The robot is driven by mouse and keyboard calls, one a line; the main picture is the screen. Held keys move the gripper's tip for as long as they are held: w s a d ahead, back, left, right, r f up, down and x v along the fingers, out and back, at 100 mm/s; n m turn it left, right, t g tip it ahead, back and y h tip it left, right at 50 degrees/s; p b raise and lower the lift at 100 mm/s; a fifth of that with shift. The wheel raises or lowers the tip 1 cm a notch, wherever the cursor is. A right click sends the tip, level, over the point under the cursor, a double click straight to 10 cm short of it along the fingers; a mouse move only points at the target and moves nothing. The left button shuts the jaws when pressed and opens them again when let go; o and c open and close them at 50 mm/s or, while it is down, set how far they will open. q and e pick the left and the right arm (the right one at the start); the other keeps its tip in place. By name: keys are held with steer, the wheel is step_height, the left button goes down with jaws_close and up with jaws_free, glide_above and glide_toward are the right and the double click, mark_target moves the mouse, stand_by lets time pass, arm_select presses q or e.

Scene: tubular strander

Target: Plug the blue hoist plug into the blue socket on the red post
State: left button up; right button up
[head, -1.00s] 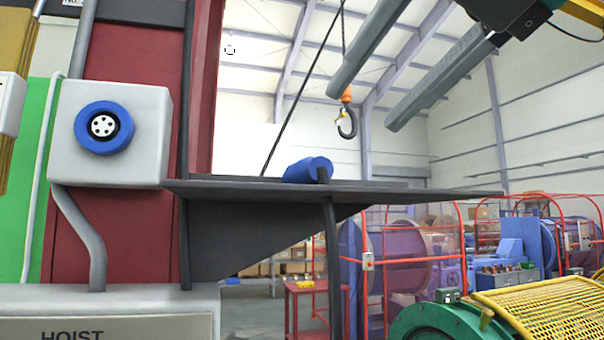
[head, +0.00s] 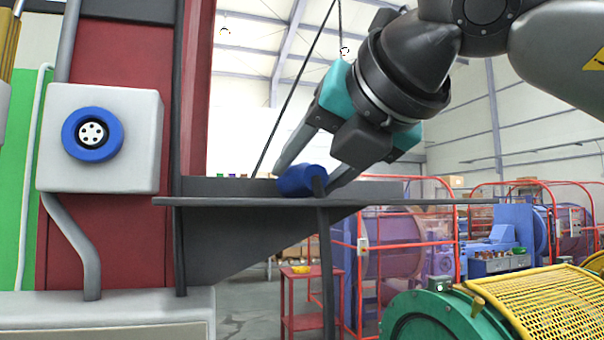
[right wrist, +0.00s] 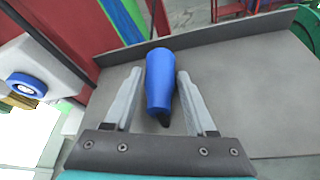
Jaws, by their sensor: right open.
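The blue hoist plug (head: 301,180) lies on its side on a dark shelf (head: 400,202), its black cable hanging over the front edge. The blue socket (head: 92,134), with a white pin face, is on a pale box on the red post (head: 110,235). My right gripper (head: 308,172) is open at the plug. In the right wrist view the plug (right wrist: 160,80) lies between the two open fingers (right wrist: 160,97), with a gap on each side. The socket also shows at the left of that view (right wrist: 26,86). My left gripper is not in view.
The shelf has a raised back edge (head: 230,187) and is otherwise bare. A grey conduit (head: 80,245) runs below the socket box. A green and yellow machine (head: 430,315) and red-framed guards (head: 400,245) stand beyond at the right.

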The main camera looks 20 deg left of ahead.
jaws_close()
stand_by(0.3)
steer(key=shift+r, duration=0.1)
